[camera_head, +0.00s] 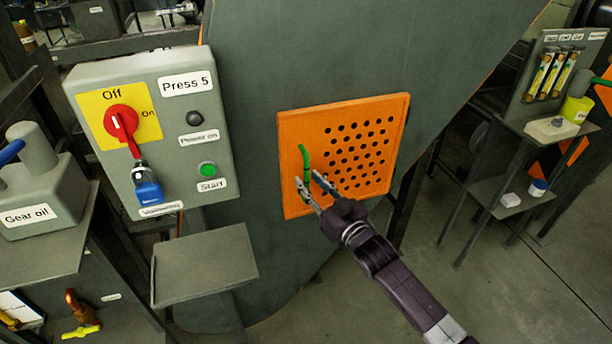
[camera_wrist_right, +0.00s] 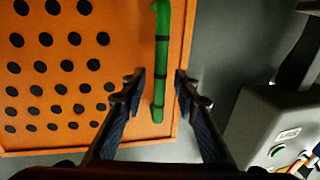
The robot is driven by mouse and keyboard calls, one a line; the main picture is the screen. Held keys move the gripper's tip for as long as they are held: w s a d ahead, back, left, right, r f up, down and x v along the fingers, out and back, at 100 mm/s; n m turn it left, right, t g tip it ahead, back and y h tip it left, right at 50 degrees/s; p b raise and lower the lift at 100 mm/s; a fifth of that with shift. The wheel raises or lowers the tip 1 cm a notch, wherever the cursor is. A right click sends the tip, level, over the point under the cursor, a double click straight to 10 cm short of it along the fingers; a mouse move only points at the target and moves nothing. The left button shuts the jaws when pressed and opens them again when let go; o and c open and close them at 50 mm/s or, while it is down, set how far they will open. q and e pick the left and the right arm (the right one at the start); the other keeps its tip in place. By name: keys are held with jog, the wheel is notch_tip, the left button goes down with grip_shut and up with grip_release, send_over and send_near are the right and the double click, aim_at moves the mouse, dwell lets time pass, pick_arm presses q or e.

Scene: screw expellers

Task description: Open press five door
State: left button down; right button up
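The press five door is an orange perforated panel (camera_head: 308,125) on the large grey press body, and it looks shut against it. A green vertical handle (camera_head: 304,155) is on the door's left side. My right gripper (camera_head: 308,179) is at the lower part of the handle. In the right wrist view the gripper (camera_wrist_right: 160,76) is open, with one finger on each side of the green handle (camera_wrist_right: 162,40) and gaps showing between. The door also fills the left of that view (camera_wrist_right: 122,122). My left gripper is not in view.
The Press 5 control box (camera_head: 172,125), with a red switch and blue padlock, is left of the door. A grey shelf (camera_head: 205,265) juts out below the box. A gear oil unit (camera_head: 45,195) stands far left. A small stand (camera_head: 530,125) is at right, with open floor before it.

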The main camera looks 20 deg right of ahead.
jog(key=shift+x, duration=1.05)
jog(key=shift+c, duration=0.5)
grip_shut()
